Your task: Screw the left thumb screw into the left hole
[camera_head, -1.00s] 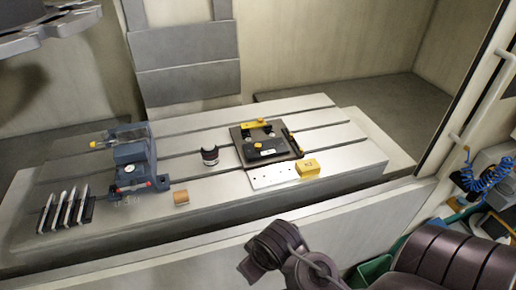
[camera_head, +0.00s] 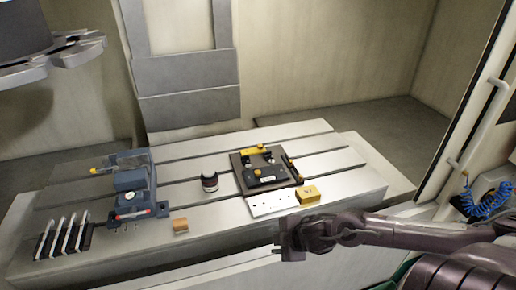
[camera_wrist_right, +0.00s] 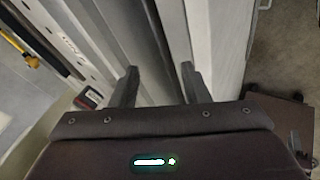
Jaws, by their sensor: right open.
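A dark mould base (camera_head: 244,181) lies flat on the slotted metal table, with a yellow bar (camera_head: 257,150) at its back and a yellow-tipped strip at its right side. A pale plate with small holes (camera_head: 270,203) lies along its front edge. I cannot tell which small part is the left thumb screw or which hole is the left one. My right gripper (camera_head: 280,246) is in front of the table's front edge, apart from the mould base. In the right wrist view its two fingers (camera_wrist_right: 160,76) stand apart with nothing between them. My left gripper is not in view.
A yellow block (camera_head: 309,196) stands by the plate's right end. The machine's front wall (camera_head: 190,268) runs below the table.

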